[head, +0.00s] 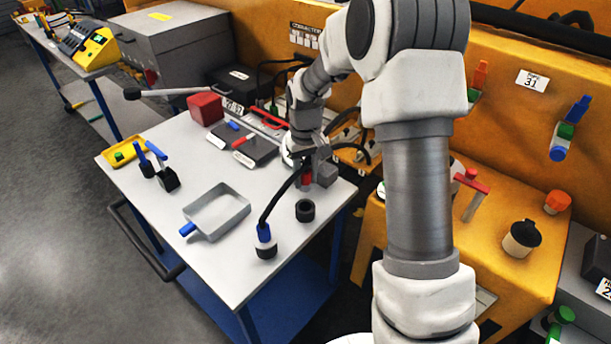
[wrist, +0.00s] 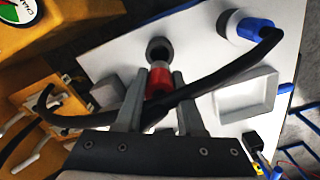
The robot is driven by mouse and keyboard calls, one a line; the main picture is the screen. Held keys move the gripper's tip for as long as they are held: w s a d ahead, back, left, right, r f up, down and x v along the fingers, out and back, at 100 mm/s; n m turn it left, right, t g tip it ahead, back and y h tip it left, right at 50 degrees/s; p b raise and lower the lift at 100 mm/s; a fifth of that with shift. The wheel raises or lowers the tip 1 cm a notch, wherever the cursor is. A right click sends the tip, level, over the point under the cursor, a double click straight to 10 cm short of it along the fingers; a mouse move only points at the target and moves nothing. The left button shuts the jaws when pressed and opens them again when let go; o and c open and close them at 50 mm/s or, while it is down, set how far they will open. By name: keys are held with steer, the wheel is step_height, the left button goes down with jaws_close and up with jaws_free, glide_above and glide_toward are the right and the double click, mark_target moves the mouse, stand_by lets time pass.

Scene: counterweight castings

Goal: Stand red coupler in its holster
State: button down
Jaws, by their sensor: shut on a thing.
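The red coupler (wrist: 158,82) is between the two fingers of my gripper (wrist: 159,88), which is shut on it. In the head view the coupler (head: 307,180) shows as a small red patch below my gripper (head: 305,168), partly hidden by the arm. An empty black ring-shaped holster (head: 305,210) stands on the table, apart from the coupler and nearer the front edge. The holster also shows in the wrist view (wrist: 160,48), just beyond the coupler's end. I cannot tell the height of the gap.
A blue coupler (head: 264,233) with a black hose stands upright in a similar black base. A grey block (head: 326,173) is close beside my gripper. A grey tray (head: 218,210), a red cube (head: 205,108) and a yellow tray (head: 113,161) are on the table (head: 170,248).

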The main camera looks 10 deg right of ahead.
mark_target(305, 161)
steer(key=shift+f+b, duration=2)
steer(key=shift+f, duration=0.95)
steer(key=shift+f+b, duration=0.95)
steer(key=shift+f, duration=0.4)
steer(key=shift+c, duration=2.2)
jaws_free()
steer(key=shift+r, duration=0.1)
step_height(305, 161, up, 17)
steer(key=shift+f+p, duration=0.1)
steer(key=shift+p, duration=0.65)
steer(key=shift+r, duration=0.3)
